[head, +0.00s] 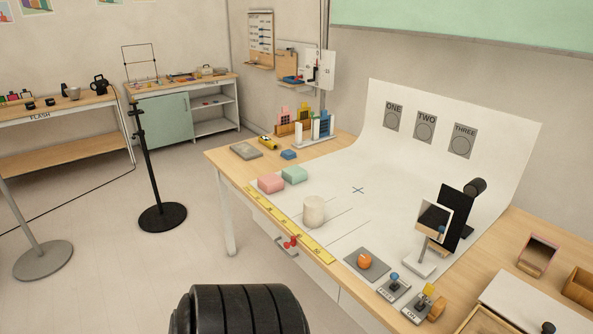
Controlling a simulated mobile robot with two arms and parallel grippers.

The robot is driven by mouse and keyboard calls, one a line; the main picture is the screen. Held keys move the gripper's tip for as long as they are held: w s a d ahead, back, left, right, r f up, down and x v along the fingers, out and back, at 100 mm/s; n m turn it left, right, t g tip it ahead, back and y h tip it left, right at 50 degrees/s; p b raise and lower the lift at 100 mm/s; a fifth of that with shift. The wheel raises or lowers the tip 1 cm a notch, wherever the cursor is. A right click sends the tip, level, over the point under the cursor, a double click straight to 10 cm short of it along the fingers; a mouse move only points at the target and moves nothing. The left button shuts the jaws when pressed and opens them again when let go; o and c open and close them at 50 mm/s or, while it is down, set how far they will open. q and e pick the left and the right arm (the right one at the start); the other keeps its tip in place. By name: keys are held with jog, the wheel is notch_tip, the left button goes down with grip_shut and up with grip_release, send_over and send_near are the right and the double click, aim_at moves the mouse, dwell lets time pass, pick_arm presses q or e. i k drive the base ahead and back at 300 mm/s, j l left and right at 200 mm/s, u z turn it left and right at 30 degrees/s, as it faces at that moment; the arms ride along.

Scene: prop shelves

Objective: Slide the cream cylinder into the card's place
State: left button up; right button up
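The cream cylinder (314,211) stands upright on the white paper sweep (375,185), by thin drawn lines, just behind the yellow ruler strip (290,226). I cannot tell for sure which thing is the task's card. Neither gripper is in view; only a dark ribbed part of mine shows at the bottom.
Pink (271,184) and green (295,174) blocks stand left of the cylinder.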

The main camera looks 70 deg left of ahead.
aim_at(313, 205)
jog(key=k+j+u, duration=0.1)
jog(key=u, duration=2.05)
